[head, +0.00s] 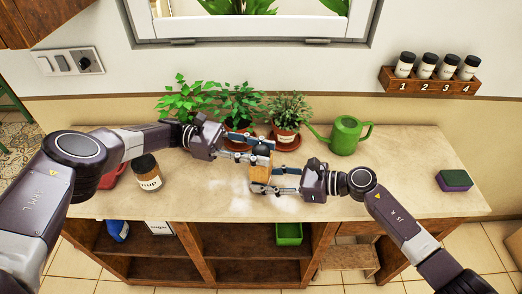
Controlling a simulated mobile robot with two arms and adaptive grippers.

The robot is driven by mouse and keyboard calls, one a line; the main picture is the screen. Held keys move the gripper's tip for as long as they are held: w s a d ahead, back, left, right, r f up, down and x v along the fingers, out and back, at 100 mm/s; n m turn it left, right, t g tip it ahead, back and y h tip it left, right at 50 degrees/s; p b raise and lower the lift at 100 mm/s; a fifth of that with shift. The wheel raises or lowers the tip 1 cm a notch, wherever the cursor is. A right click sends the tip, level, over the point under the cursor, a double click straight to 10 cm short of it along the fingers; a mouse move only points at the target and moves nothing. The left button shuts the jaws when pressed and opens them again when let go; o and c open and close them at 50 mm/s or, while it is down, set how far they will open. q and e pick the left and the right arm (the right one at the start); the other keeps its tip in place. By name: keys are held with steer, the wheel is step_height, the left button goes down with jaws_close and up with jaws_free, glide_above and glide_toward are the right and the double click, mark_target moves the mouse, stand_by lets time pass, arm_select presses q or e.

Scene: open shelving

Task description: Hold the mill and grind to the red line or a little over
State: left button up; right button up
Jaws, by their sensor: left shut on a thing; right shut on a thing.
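The mill (260,172) is a small upright piece with a light wooden body and a dark top, over the middle of the counter. My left gripper (262,147) comes from the left and is shut on its upper, dark part. My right gripper (270,178) comes from the right and is shut on its wooden body lower down. The fingers hide much of the mill. I cannot tell whether its base touches the counter. No red line can be made out at this size. A whitish patch (238,203) spreads on the counter around and in front of the mill.
Behind stand several potted plants (240,104) and a green watering can (346,136). A green-and-purple sponge (454,180) lies at right. A wall rack (428,83) holds several jars. The counter's right side is mostly free.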

mark_target(261, 147)
arm_select(q)
steer(key=o, duration=1.2)
steer(key=shift+r, duration=0.1)
step_height(261, 147, up, 10)
steer(key=shift+f, duration=0.1)
